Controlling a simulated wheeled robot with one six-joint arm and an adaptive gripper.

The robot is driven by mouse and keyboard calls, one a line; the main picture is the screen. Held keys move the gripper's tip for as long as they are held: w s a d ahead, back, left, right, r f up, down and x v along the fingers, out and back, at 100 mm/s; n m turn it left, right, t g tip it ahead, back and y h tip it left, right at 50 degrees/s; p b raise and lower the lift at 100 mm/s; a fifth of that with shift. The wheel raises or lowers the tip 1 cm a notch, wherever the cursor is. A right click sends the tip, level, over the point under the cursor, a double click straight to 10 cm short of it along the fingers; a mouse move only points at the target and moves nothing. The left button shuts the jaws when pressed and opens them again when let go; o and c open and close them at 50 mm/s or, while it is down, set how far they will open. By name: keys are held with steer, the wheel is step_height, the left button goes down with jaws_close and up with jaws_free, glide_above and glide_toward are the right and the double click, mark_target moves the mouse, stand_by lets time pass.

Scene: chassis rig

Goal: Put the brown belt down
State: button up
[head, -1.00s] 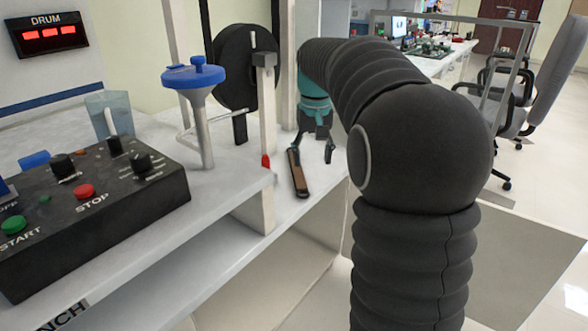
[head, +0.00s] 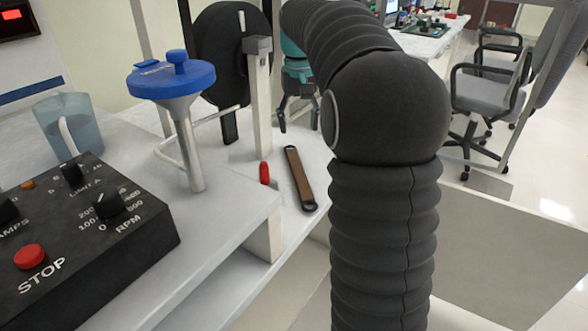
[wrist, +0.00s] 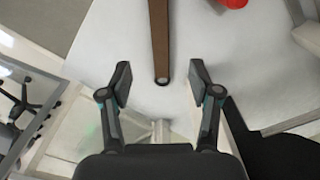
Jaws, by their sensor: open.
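The brown belt (head: 299,178) is a narrow strip with dark rounded ends. It lies flat on the white bench top near its right edge. In the wrist view the belt (wrist: 159,40) runs down from the top edge, its dark end just beyond and between my fingertips. My gripper (head: 297,122) is behind the belt in the head view, fingers apart, not touching it. In the wrist view my gripper (wrist: 159,82) is open and empty.
A red-tipped part (head: 264,173) stands left of the belt by a white post (head: 259,100). The bench edge is close on the right.

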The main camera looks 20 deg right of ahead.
steer(key=b, duration=0.1)
glide_above(299, 171)
steer(key=f, duration=0.7)
steer(key=shift+w+a, duration=0.3)
steer(key=shift+a, duration=0.1)
steer(key=shift+s+d+f+b, duration=0.2)
steer(key=shift+f+b, duration=0.1)
steer(key=shift+f, duration=1.2)
steer(key=shift+s+d+f+b, duration=0.15)
steer(key=shift+f+b, duration=0.1)
steer(key=shift+f, duration=1.25)
steer(key=shift+w, duration=0.1)
jaws_close()
